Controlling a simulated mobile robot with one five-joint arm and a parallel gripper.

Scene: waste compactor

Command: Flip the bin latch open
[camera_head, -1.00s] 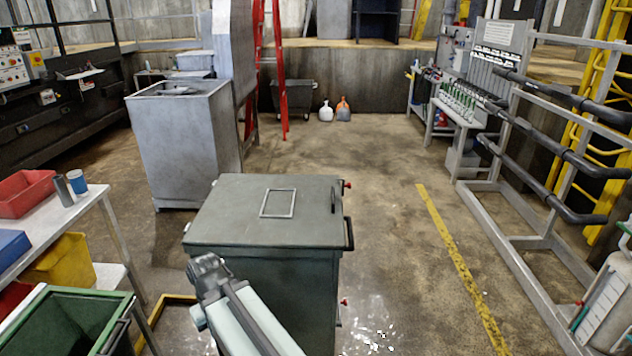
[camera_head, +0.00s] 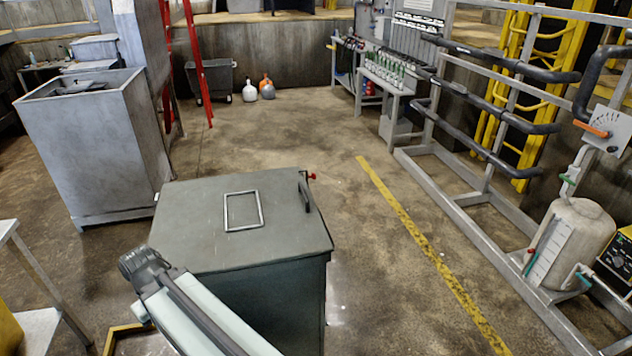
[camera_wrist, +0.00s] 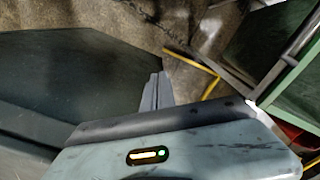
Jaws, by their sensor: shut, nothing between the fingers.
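The bin is a dark grey-green box with a flat lid (camera_head: 240,225) in the head view. A square frame lies on the lid, and a dark handle (camera_head: 304,197) stands near its right edge. A small red knob (camera_head: 311,176) shows at the far right corner; I cannot tell whether it belongs to the latch. My arm is at the bin's near left. My gripper (camera_wrist: 155,92) shows in the wrist view, shut and empty, its fingers close together. A dark flat surface, apparently part of the bin, lies left of it. I see no contact between the fingers and the bin.
A grey open-topped metal box (camera_head: 95,145) stands beyond the bin on the left. A bench edge (camera_head: 20,250) is at lower left. A pipe rack (camera_head: 470,190) and a pale tank (camera_head: 575,240) stand on the right. Floor with a yellow line (camera_head: 420,245) is clear between.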

